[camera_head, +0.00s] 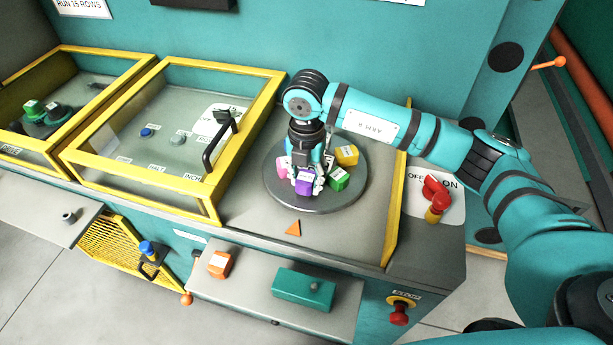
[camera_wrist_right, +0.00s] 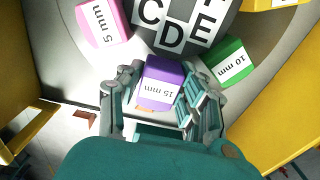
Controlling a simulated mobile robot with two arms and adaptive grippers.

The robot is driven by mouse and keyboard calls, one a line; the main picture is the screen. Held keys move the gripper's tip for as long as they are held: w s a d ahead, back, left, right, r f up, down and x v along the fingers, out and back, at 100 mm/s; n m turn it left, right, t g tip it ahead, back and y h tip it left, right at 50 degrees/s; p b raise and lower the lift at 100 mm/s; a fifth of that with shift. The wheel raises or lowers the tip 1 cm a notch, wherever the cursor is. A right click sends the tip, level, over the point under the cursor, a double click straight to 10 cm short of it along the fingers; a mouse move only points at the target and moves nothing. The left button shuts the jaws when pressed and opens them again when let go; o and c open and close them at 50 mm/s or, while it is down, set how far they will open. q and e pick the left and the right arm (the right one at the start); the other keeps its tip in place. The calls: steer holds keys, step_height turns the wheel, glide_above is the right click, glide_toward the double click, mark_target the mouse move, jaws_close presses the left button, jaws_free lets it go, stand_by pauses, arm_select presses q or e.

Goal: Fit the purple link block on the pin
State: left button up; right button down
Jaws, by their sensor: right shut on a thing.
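The purple link block (camera_head: 305,188) is labelled "15 mm" and sits at the near side of a round dark turntable (camera_head: 290,200). My right gripper (camera_head: 304,176) comes down from above and is shut on the block. In the right wrist view, the purple block (camera_wrist_right: 160,82) lies between the two fingers of the gripper (camera_wrist_right: 158,90). I cannot tell whether the block still touches the turntable. A short peg (camera_head: 68,216) stands on the grey shelf at far left; I cannot tell if it is the pin. My left gripper is not in view.
Around the purple block stand a pink block (camera_wrist_right: 101,22), a green block (camera_wrist_right: 230,62) and a yellow block (camera_head: 346,155). A yellow-framed clear cover (camera_head: 140,150) with a black handle is left of the turntable. A red switch (camera_head: 436,190) is at right.

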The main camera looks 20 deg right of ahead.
mark_target(306, 175)
steer(key=shift+f, duration=0.15)
steer(key=c, duration=0.7)
jaws_free()
steer(key=shift+c, duration=0.2)
step_height(306, 175, up, 12)
